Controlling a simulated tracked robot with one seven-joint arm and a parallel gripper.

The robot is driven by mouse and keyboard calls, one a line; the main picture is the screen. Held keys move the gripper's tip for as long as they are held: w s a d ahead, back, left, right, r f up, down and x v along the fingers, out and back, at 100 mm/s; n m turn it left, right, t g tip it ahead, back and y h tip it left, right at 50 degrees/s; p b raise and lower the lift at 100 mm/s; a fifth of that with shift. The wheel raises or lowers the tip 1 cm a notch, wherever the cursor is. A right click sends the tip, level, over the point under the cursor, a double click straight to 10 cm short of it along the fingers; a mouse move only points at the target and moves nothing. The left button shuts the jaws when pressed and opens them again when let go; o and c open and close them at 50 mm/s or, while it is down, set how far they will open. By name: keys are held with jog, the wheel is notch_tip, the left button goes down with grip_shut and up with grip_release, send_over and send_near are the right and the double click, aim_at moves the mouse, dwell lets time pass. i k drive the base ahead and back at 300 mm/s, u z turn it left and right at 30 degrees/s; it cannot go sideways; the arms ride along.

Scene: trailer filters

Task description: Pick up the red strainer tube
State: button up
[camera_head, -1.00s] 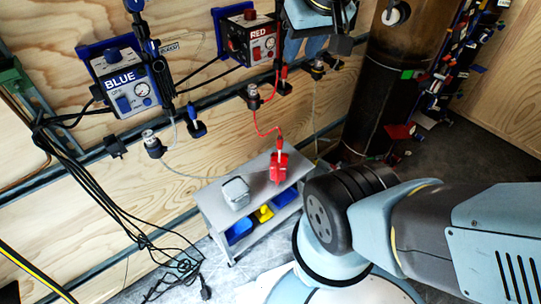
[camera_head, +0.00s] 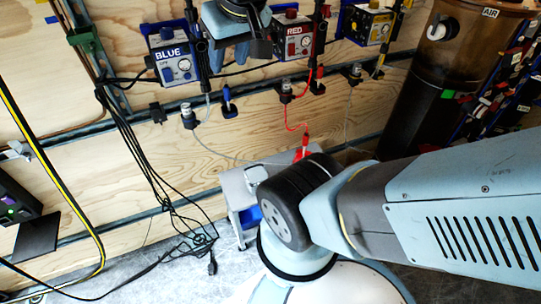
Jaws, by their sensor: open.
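A slim red tube (camera_head: 318,80) stands in a black wall holder below the box marked RED (camera_head: 294,38). A second red piece (camera_head: 303,147) is on the grey cart, partly hidden by my arm, with a thin red hose (camera_head: 288,121) running up from it to a fitting (camera_head: 286,88) on the rail. I cannot tell which red piece is the strainer tube. My gripper (camera_head: 238,50) is at the top of the view, open, in front of the wall between the BLUE and RED boxes. It is left of and above both red pieces, touching neither.
The BLUE box (camera_head: 174,58) and a yellow box (camera_head: 368,24) flank the RED one. A blue tube (camera_head: 227,100) stands in its own holder. Black cables (camera_head: 150,165) hang at left. A brown cylinder (camera_head: 455,55) stands at right. My arm covers much of the cart (camera_head: 233,188).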

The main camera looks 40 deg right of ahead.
aim_at(305, 137)
jog(key=z, duration=0.2)
jog(key=i, duration=0.15)
jog(key=u, duration=2.05)
jog(key=k, duration=2.5)
jog(key=z, duration=0.6)
jog(key=i, duration=1)
